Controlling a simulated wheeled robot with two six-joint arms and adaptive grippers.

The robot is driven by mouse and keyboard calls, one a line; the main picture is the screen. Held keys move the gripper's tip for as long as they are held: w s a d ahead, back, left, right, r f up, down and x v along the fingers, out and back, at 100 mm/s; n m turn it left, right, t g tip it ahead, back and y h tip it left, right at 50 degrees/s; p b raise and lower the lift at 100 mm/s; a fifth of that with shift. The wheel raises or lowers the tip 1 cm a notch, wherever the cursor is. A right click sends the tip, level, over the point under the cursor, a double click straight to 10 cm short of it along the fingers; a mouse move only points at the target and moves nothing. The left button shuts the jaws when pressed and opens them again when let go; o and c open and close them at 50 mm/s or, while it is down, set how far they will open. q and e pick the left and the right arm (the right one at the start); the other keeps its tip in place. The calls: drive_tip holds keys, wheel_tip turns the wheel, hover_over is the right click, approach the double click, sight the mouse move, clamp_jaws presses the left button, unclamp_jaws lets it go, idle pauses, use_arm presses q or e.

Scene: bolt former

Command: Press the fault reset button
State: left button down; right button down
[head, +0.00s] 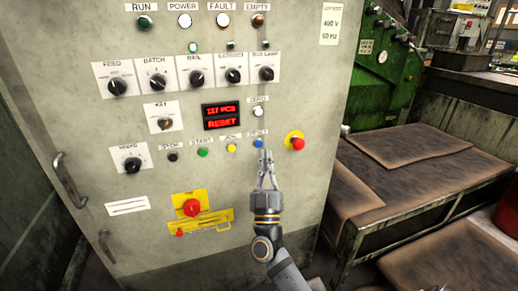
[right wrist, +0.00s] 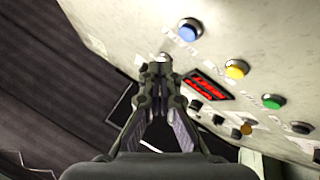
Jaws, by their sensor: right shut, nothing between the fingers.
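A blue button (head: 258,143) sits at the right end of the lower button row on the grey cabinet, with a small label above it that is too blurred to read surely. It also shows in the right wrist view (right wrist: 189,30). A red display (head: 221,116) above the row reads "RESET" on its lower line. My right gripper (head: 265,154) is shut and empty, its tips just below and right of the blue button in the head view. In the right wrist view the tips (right wrist: 157,70) overlap the edge of a pale button (right wrist: 163,57); I cannot tell any contact. My left gripper is not in view.
A red knob on a yellow base (head: 295,142) is close right of my right gripper. Yellow (head: 231,148), green (head: 203,152) and black (head: 173,156) buttons lie left of the blue one. A red emergency-type knob (head: 192,208) sits lower left. A brown-topped bench (head: 430,160) stands at right.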

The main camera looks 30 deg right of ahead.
sight(259, 144)
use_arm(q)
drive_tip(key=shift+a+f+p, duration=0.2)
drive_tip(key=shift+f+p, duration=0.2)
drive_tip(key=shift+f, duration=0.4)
use_arm(e)
drive_tip(key=shift+w+d, duration=0.2)
drive_tip(key=shift+w, duration=0.55)
drive_tip(key=shift+w+d, duration=0.15)
drive_tip(key=shift+w, duration=0.55)
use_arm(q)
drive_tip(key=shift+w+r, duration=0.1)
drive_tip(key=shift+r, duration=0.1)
use_arm(e)
drive_tip(key=shift+w+r, duration=0.1)
use_arm(q)
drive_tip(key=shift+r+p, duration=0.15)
drive_tip(key=shift+p, duration=0.2)
use_arm(e)
drive_tip(key=shift+w, duration=0.3)
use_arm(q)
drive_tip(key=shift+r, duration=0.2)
use_arm(e)
drive_tip(key=shift+w+d, duration=0.15)
drive_tip(key=shift+w, duration=0.25)
use_arm(q)
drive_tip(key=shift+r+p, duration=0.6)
drive_tip(key=shift+p, duration=0.2)
use_arm(e)
drive_tip(key=shift+s, duration=0.8)
